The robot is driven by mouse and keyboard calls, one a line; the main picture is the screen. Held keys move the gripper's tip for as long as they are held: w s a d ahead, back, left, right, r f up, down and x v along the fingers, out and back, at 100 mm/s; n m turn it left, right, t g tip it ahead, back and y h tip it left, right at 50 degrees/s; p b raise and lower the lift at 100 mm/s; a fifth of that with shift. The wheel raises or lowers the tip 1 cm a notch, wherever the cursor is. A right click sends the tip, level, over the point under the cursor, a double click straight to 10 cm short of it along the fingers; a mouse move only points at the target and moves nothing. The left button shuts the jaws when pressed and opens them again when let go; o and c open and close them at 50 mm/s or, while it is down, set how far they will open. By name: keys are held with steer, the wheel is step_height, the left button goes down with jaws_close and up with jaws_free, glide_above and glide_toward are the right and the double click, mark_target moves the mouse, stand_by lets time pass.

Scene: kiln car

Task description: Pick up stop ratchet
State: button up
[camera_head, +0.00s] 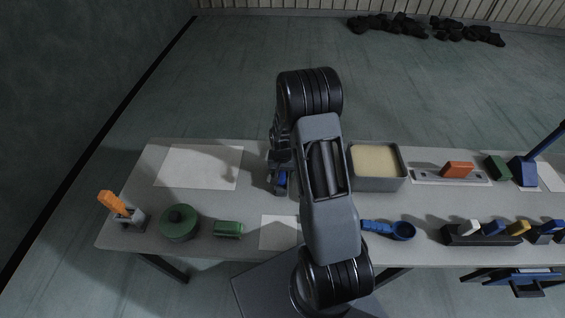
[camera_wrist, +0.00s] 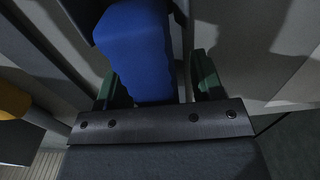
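My gripper (camera_head: 280,182) is over the middle of the table, left of my arm, and mostly hidden by it. A blue part (camera_head: 282,178) shows there in the head view. In the wrist view a blue block (camera_wrist: 140,50) lies between the green finger pads of my gripper (camera_wrist: 164,86), nearer the left one. A narrow grey strip shows between the block and the right pad, so I cannot tell whether the fingers press on it. I cannot tell which blue piece is the stop ratchet.
On the table (camera_head: 200,200) are an orange-handled piece (camera_head: 112,203), a green round lidded piece (camera_head: 179,222), a green block (camera_head: 229,228) and a sand-filled tray (camera_head: 377,163). A dark rack (camera_head: 480,236) holds coloured pieces at right. The white sheet (camera_head: 200,167) at back left is bare.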

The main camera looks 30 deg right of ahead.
jaws_close()
stand_by(0.3)
steer(key=shift+r, duration=0.15)
steer(key=shift+r+p, duration=0.3)
steer(key=shift+p, duration=0.05)
steer(key=r+p, duration=0.1)
steer(key=r, duration=0.1)
steer(key=r+p, duration=0.1)
steer(key=shift+s+a+r+p, duration=0.25)
steer(key=shift+r+p, duration=0.1)
steer(key=shift+r, duration=0.05)
steer(key=s+a+r+p, duration=0.2)
steer(key=r, duration=0.1)
steer(key=s+r+p, duration=0.1)
steer(key=r+p, duration=0.1)
steer(key=shift+s+a+r, duration=0.15)
steer(key=shift+a, duration=0.25)
steer(key=s+a+r+p, duration=0.2)
steer(key=s+a+r, duration=0.1)
steer(key=s+a, duration=0.2)
steer(key=shift+s+a, duration=0.4)
steer(key=shift+s, duration=0.55)
